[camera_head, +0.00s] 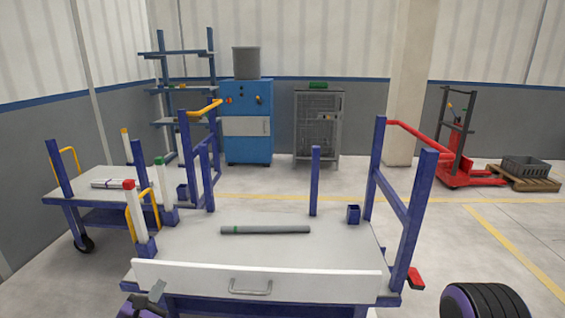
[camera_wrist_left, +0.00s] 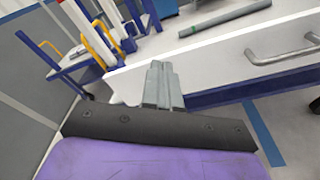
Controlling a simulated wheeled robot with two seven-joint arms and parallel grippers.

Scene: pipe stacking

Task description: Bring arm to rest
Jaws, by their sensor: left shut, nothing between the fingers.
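My left gripper (camera_head: 155,293) is low at the left front corner of the near cart in the head view. In the left wrist view its two grey fingers (camera_wrist_left: 159,68) are together with nothing between them. They appear in front of the cart's white front panel; I cannot tell whether they touch it. A grey pipe (camera_head: 265,230) with a green band lies flat on the grey top of the near cart (camera_head: 300,262), well beyond the gripper. The pipe also shows in the left wrist view (camera_wrist_left: 224,16). My right gripper is not in view.
The cart's white front panel (camera_head: 205,278) has a handle. Blue posts (camera_head: 412,220) stand at its sides, with white red- and green-capped posts on the left. A second cart (camera_head: 75,183) stands left. A blue cabinet (camera_head: 247,125) and red pallet truck (camera_head: 465,165) are behind.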

